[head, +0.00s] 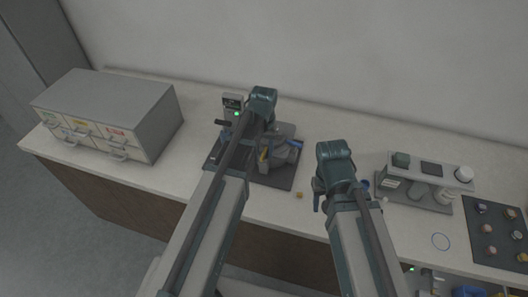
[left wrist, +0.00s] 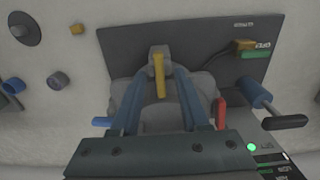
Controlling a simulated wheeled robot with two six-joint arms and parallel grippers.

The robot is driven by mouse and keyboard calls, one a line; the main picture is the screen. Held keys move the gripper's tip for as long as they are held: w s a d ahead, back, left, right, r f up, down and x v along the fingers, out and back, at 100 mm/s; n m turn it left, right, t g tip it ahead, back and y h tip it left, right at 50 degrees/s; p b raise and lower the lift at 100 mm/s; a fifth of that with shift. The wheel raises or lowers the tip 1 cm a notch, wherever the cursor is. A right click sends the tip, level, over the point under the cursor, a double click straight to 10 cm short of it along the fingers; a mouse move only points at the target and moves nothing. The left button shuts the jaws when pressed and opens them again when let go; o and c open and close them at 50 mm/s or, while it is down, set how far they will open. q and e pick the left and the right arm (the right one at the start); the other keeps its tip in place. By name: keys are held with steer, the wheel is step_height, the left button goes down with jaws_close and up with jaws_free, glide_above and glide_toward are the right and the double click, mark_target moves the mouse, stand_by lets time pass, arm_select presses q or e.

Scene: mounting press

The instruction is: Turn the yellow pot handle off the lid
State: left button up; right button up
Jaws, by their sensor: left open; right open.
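The yellow pot handle (left wrist: 159,75) is a narrow bar on a grey block over the rounded grey pot and lid of the press, seen in the left wrist view. My left gripper (left wrist: 161,76) is open, with its blue fingers on either side of the yellow handle; contact cannot be told. In the head view the left gripper (head: 264,150) is over the press, and its arm hides part of it. The grey press (head: 285,154) stands on a dark base plate (head: 276,179). My right gripper (head: 318,197) is open and empty, right of the press near the counter's front edge.
A red lever (left wrist: 221,114) and a blue-collared black handle (left wrist: 255,93) are close to the left gripper. A drawer cabinet (head: 110,110) stands at left. A grey stand with containers (head: 425,185) and a dark tray (head: 490,225) are at right. A small yellow block (head: 299,195) lies before the press.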

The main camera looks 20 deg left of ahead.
arm_select(q)
steer(key=shift+c, duration=0.2)
jaws_close()
steer(key=n, duration=0.8)
steer(key=shift+n, duration=0.3)
steer(key=n, duration=0.4)
steer(key=shift+n, duration=2.5)
